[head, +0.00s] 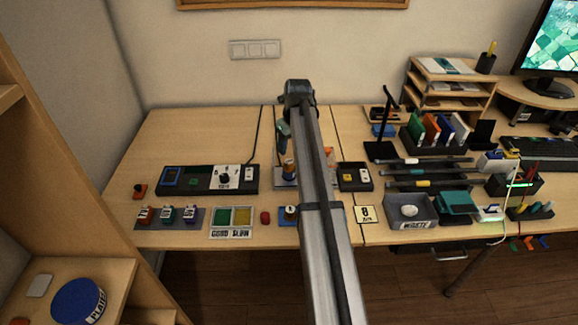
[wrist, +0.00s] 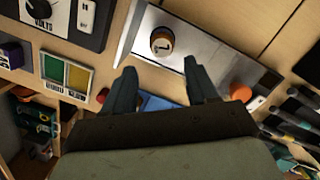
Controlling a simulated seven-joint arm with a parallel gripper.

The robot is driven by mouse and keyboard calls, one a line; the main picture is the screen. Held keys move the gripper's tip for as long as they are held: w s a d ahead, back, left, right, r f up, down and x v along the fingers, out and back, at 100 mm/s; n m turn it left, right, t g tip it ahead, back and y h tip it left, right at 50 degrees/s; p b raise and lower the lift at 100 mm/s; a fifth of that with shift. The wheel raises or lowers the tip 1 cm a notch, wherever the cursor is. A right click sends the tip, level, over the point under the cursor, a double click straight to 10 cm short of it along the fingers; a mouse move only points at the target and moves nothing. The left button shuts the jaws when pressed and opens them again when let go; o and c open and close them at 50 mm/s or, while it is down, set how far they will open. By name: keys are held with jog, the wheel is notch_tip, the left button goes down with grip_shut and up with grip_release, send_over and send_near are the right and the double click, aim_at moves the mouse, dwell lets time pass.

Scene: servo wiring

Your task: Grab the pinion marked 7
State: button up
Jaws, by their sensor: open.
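A round pinion (wrist: 163,43) with a brown-orange side and a pale top bearing a dark mark, which looks like a 7, stands on a grey metal plate (wrist: 205,62) in the wrist view. My gripper (wrist: 160,66) is open, its two dark fingers apart and empty. The pinion lies just past the fingertips, roughly centred between them in the picture, and is not held. In the head view my arm hides much of the plate, and a brownish round piece (head: 289,170) shows beside the arm there.
An orange disc (wrist: 240,92) is right of the fingers, and a blue piece (wrist: 155,103) shows between them. A green-and-yellow tray (head: 233,217), a red button-like piece (head: 265,217) and a dial panel (head: 207,179) are left of my arm. A grey bin (head: 389,219) stands right.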

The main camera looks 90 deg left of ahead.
aim_at(289, 161)
jog(key=f, duration=0.6)
jog(key=a+f, duration=0.1)
jog(key=f, duration=0.2)
jog(key=shift+s+a, duration=0.1)
jog(key=shift+s, duration=0.15)
jog(key=c, duration=0.8)
